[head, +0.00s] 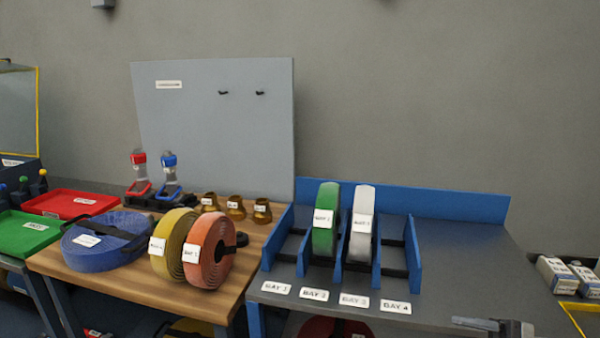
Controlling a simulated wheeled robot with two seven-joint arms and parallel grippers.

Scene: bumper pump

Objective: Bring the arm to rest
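Part of what looks like my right gripper (478,324) shows at the bottom edge, low at the right, over the front of the grey bench (455,265). Only a grey finger and a dark block show; the rest is cut off, so I cannot tell if it is open or shut. My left gripper is out of view. A green hose roll (325,222) and a white hose roll (362,225) stand upright in the blue divider rack (414,255). The rack's rightmost slot looks empty. Bay labels (315,295) run along the front.
On the wooden table (130,275) are a flat blue hose coil (95,240), upright yellow (168,245) and orange (212,252) rolls, and several brass fittings (235,207). Red (70,204) and green (25,234) trays lie left. Labelled boxes (560,275) stand right. The grey bench's right part is clear.

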